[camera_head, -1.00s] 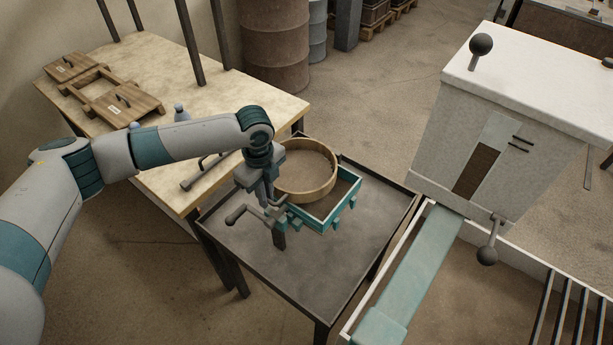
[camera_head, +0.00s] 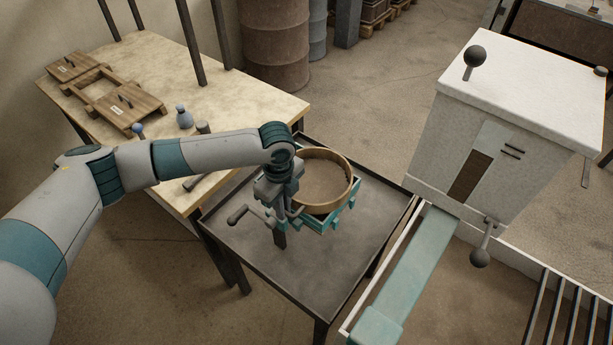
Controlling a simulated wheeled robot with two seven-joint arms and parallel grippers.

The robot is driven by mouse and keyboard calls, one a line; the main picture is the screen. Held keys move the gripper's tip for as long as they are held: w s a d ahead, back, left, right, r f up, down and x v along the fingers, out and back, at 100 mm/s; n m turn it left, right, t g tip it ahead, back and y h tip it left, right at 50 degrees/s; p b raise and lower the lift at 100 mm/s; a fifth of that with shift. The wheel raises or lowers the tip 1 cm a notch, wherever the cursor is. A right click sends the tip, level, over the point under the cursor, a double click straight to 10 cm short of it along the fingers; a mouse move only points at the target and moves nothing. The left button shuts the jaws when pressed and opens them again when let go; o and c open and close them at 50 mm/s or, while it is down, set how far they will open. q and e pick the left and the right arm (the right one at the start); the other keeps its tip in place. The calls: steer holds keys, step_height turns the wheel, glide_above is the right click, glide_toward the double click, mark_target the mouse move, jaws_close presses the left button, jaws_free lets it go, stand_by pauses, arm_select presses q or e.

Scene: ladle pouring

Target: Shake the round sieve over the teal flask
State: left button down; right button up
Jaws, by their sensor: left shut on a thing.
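The round sieve (camera_head: 341,197) has a tan wooden rim and a brownish inside. It is over the teal flask (camera_head: 349,215), an open rectangular teal frame on the dark metal table (camera_head: 270,275). The sieve covers most of the flask's opening. I cannot tell whether they touch. My left gripper (camera_head: 291,208) is at the sieve's left side, shut on its rim; the fingertips are partly hidden by the wrist. My right gripper is not in view.
A crank handle (camera_head: 238,215) stands at the flask's left. A white machine (camera_head: 505,130) stands at right. The dark table's front is clear.

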arm_select(q)
steer(key=shift+w+a, duration=0.5)
steer(key=shift+a, duration=0.3)
steer(key=shift+w+a, duration=0.55)
steer(key=shift+a, duration=0.2)
steer(key=shift+w+a, duration=0.5)
steer(key=shift+a, duration=0.3)
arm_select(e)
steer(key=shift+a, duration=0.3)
